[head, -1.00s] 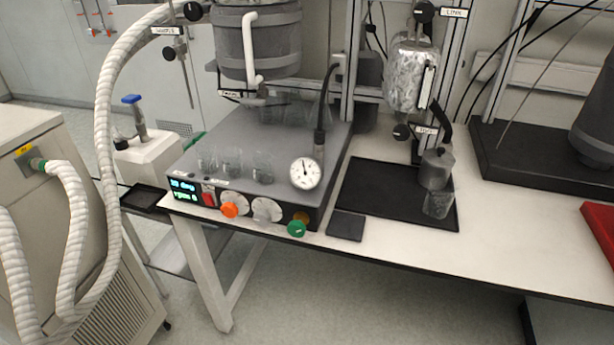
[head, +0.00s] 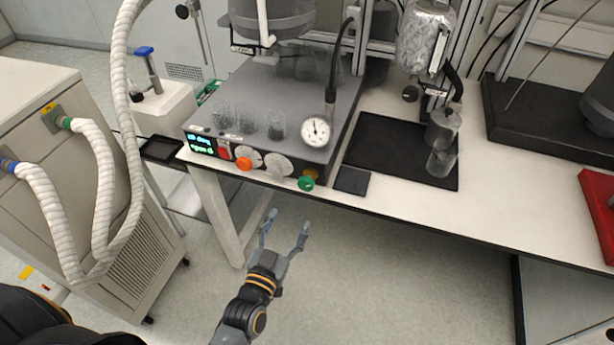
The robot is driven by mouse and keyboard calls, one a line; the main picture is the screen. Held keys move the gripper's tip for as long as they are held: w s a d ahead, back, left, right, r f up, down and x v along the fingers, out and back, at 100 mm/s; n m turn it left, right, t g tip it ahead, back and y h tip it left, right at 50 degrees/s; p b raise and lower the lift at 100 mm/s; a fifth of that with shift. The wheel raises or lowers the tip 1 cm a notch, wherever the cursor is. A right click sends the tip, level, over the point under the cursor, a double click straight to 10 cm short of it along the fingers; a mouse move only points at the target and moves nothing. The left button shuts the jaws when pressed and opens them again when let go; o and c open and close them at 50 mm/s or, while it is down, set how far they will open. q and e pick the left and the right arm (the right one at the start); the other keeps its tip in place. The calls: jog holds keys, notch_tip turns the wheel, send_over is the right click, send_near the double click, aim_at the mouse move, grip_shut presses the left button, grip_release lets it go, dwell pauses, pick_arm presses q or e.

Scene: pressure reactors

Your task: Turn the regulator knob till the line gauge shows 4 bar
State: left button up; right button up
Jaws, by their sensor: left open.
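A round white dial gauge (head: 316,131) stands at the front right of a grey reactor unit (head: 290,90). Its needle points roughly upward; its numbers are too small to read. A green knob (head: 306,183) sits below the gauge on the unit's front, beside an orange knob (head: 243,163) and a grey knob (head: 277,166). No readable label shows which is the regulator. My left gripper (head: 287,220) is open and empty, in front of the bench and below the green knob, apart from it. My right gripper is out of view.
A lit display (head: 200,145) and a red switch (head: 224,150) are at the panel's left. A black tray (head: 390,165) with glassware is at the right. White hoses (head: 120,120) run at the left. The floor before the bench is clear.

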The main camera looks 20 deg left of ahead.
aim_at(305, 186)
pick_arm(q)
jog(key=w+p, duration=0.1)
jog(key=w, duration=0.6)
jog(key=w+p, duration=0.1)
jog(key=w, duration=0.5)
jog(key=shift+w+d, duration=0.2)
jog(key=shift+w, duration=0.2)
jog(key=c, duration=1.2)
